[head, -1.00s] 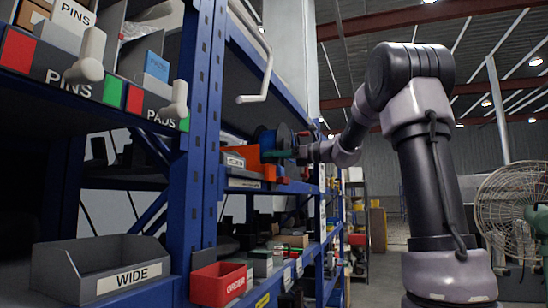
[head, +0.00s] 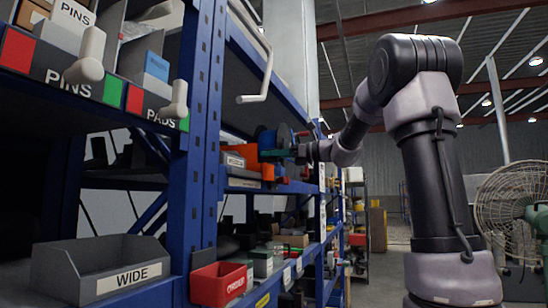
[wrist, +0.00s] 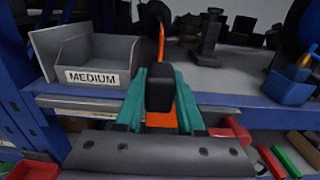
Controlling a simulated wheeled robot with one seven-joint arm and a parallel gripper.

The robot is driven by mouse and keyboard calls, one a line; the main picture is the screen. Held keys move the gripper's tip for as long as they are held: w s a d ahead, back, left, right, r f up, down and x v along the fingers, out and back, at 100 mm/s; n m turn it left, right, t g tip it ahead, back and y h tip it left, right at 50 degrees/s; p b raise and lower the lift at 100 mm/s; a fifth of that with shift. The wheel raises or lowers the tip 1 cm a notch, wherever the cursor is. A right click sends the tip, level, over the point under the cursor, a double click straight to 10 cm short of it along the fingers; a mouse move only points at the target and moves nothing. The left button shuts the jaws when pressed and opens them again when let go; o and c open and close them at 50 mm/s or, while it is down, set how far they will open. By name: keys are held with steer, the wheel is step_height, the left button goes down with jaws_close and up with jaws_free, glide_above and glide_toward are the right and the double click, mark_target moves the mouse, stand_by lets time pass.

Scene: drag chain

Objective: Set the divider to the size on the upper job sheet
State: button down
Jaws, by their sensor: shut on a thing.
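The orange divider (wrist: 162,45) stands edge-on beside the grey MEDIUM bin (wrist: 120,52) in the wrist view. More orange shows below, between my fingers. My gripper (wrist: 160,80) has teal fingers shut on a black block at the divider's near side, which looks like its handle. In the head view the divider (head: 247,152) is orange, next to the MEDIUM bin (head: 233,160), with my gripper (head: 280,153) at its right. The divider's far side and foot are mostly hidden. I cannot make out a job sheet in either view.
A grey WIDE bin (head: 105,270) and a red ORDER bin (head: 218,284) stand on lower shelves at left. A blue bin (wrist: 290,86) is right of my gripper. Blue uprights (head: 208,120) frame the shelves. A fan (head: 510,205) stands at right.

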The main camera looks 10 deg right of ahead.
steer(key=s+a, duration=0.2)
steer(key=s, duration=0.1)
steer(key=s+a, duration=0.1)
steer(key=shift+s, duration=0.15)
steer(key=c, duration=0.5)
jaws_free()
steer(key=shift+d, duration=0.1)
steer(key=v, duration=1.1)
